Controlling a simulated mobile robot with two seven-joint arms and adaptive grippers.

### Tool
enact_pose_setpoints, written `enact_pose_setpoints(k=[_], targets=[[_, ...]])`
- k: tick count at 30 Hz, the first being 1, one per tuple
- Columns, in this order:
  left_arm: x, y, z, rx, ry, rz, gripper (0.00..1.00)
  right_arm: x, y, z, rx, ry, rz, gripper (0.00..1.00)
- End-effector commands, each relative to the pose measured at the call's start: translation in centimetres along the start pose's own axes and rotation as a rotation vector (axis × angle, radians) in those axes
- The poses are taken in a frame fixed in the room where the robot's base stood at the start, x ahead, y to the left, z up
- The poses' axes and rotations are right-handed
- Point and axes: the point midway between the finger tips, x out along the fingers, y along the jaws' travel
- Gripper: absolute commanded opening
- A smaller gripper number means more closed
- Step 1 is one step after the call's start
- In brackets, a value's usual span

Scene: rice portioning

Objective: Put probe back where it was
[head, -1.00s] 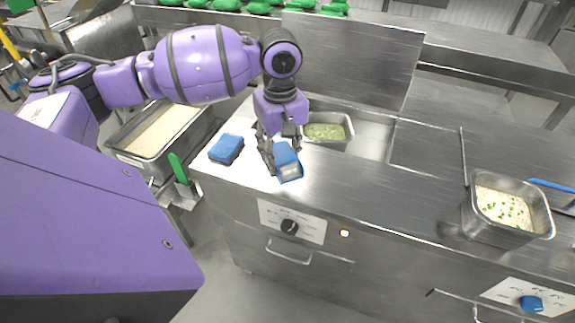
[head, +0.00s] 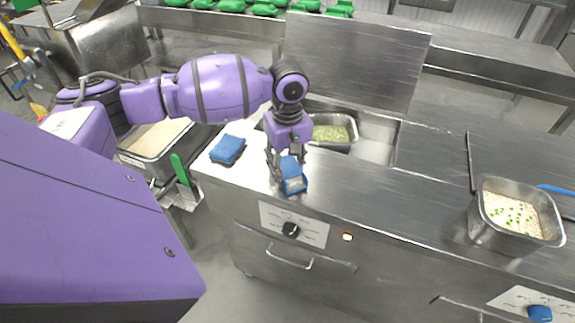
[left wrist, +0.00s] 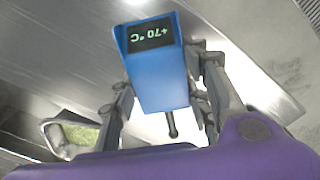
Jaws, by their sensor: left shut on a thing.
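The probe (head: 293,177) is a blue block with a small display, held above the steel counter's front edge in the head view. In the left wrist view the probe (left wrist: 158,75) shows a dark display reading +70 °C, upside down, and a short dark rod below its body. My left gripper (head: 285,170) is shut on it, one finger on each side; the gripper also shows in the left wrist view (left wrist: 160,95). A blue holder or block (head: 227,149) lies on the counter to the left. My right gripper is out of view.
A steel pan of green food (head: 333,133) sits in the counter well behind the gripper. A pan of rice with green bits (head: 517,212) stands at the right. A large pan (head: 150,160) is at the left. The middle counter (head: 390,200) is clear.

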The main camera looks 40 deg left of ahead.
Motion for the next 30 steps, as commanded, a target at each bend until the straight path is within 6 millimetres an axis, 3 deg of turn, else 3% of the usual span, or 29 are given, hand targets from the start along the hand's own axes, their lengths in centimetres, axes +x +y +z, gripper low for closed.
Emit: enact_pose_setpoints(k=[1, 2, 6, 17, 20, 30], targets=[[0.1, 0.0, 0.0, 0.000, 0.000, 0.001, 0.17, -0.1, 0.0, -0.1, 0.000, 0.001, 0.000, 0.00], [0.1, 0.0, 0.0, 0.000, 0.000, 0.001, 0.46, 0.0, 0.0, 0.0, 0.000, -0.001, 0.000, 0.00], [0.1, 0.0, 0.0, 0.000, 0.000, 0.000, 0.62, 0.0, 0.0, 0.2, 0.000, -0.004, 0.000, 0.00], [-0.1, 0.0, 0.0, 0.000, 0.000, -0.001, 0.62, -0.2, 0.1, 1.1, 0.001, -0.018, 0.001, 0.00], [-1.4, 0.0, 0.0, 0.001, 0.001, 0.001, 0.62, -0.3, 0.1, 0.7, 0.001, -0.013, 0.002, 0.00], [-8.7, 0.1, 0.0, 0.000, 0.002, 0.004, 0.62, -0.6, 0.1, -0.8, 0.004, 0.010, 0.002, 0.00]])
